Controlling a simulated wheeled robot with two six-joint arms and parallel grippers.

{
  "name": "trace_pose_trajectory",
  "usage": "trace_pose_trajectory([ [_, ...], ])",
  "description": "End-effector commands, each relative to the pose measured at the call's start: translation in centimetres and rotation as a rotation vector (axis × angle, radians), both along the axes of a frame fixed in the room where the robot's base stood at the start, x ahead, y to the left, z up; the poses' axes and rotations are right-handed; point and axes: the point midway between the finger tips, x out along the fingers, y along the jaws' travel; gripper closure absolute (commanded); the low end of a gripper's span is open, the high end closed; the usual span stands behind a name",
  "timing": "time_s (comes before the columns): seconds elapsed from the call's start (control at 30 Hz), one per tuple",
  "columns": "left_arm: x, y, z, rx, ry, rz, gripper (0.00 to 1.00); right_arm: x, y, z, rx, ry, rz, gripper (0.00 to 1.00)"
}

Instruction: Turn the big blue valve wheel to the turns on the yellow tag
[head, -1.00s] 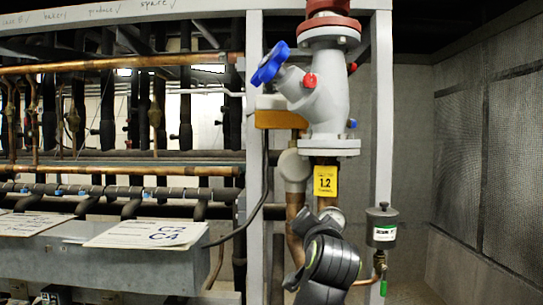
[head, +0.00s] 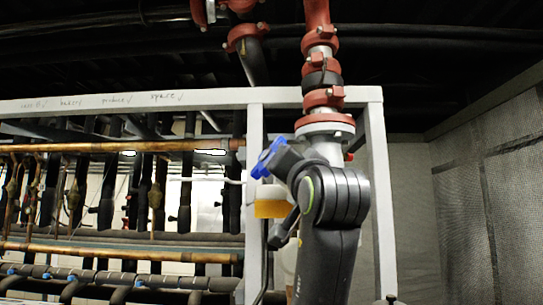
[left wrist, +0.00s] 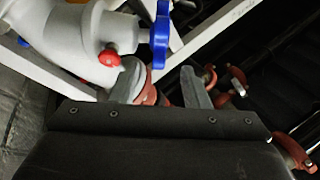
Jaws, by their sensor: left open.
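The blue valve wheel (head: 268,158) shows in the head view, left of my dark arm, which covers most of the grey valve body. In the left wrist view the wheel (left wrist: 160,38) is seen nearly edge-on at top centre, beside the grey valve body (left wrist: 75,32). My left gripper (left wrist: 163,86) is open, its two fingers apart below the wheel in that view. Nothing is visibly held, and the wheel appears outside the fingers. In the head view I cannot make out the fingertips. The yellow tag is out of sight now. My right gripper is not in view.
A pale frame post (head: 255,215) stands just left of the valve, and another (head: 379,200) right of it. A red-flanged pipe (head: 320,60) rises above. A red cap (left wrist: 108,57) sits on the valve body. An orange-yellow block (head: 271,208) is below the wheel.

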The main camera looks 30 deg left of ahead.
Motion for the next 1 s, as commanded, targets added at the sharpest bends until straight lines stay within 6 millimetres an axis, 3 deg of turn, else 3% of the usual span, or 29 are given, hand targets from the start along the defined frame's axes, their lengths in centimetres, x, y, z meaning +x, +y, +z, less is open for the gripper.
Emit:
trace_pose_trajectory([
  [0.03, 0.7, 0.9, 0.8, 0.001, 0.005, 0.006, 0.58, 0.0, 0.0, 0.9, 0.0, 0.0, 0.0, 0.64],
  [0.5, 7.1, 7.7, 3.9, -0.001, 0.004, 0.002, 0.58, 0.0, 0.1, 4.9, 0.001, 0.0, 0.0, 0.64],
  [0.73, 8.7, 9.4, 4.5, -0.001, 0.002, -0.001, 0.58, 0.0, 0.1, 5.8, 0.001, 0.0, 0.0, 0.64],
  [1.0, 9.0, 9.7, 4.4, 0.0, 0.001, -0.002, 0.58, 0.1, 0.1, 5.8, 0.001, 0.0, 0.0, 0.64],
])
